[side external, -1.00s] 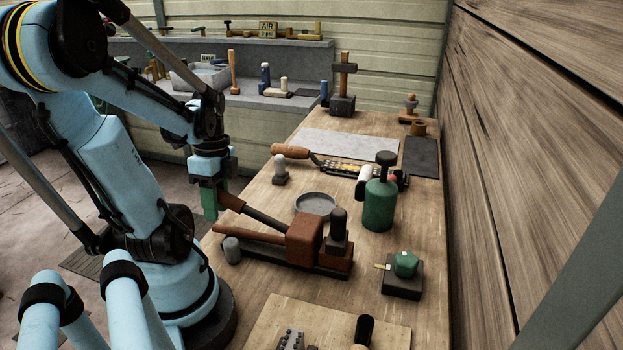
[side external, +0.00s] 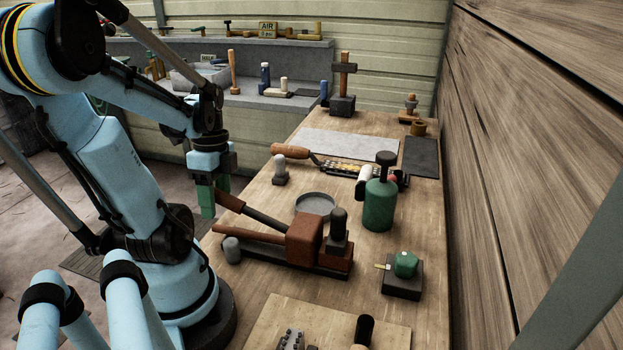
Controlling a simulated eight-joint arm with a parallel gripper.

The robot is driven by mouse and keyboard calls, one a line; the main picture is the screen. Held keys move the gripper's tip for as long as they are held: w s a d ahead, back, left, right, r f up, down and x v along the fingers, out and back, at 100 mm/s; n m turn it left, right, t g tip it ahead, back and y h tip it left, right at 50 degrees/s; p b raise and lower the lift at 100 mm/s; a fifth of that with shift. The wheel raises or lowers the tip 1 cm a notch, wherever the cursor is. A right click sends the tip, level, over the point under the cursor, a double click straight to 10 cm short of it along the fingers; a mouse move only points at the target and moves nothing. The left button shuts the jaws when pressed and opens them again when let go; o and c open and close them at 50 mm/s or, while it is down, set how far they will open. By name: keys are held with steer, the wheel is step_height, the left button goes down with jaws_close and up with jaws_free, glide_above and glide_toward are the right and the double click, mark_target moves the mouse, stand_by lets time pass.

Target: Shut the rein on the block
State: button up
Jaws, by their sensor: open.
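The brown block (side external: 304,240) stands on a dark base plate on the workbench. Two reins reach left from it. The upper rein (side external: 262,217) has a brown grip end and slants up to the left, raised and apart from the lower one. The lower rein (side external: 245,233) lies low, close to the base plate. My gripper (side external: 214,194) is open, its green fingers pointing down at the left tip of the upper rein. It holds nothing that I can see. Whether a finger touches the rein tip I cannot tell.
A grey rounded peg (side external: 231,250) stands near the lower rein's end. A dark post (side external: 338,228) rises beside the block.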

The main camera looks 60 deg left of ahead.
step_height(320, 180, up, 11)
steer(key=w+a, duration=0.1)
steer(key=shift+a, duration=0.3)
steer(key=shift+w, duration=0.1)
steer(key=c, duration=0.4)
steer(key=shift+w+d+r+n, duration=0.1)
steer(key=shift+w+r+n, duration=0.1)
steer(key=shift+n, duration=0.2)
steer(key=shift+c, duration=1.2)
steer(key=n, duration=0.1)
steer(key=w+r+n, duration=0.1)
steer(key=n, duration=0.1)
steer(key=w+n+g, duration=0.1)
steer(key=shift+d+r+n+y, duration=0.3)
steer(key=shift+d, duration=0.1)
jaws_close()
steer(key=w+d+r+n+g+y, duration=0.2)
steer(key=w+d+r+n, duration=0.15)
steer(key=n, duration=0.85)
steer(key=x, duration=1.3)
steer(key=shift+w+a, duration=0.25)
steer(key=shift+a, duration=0.15)
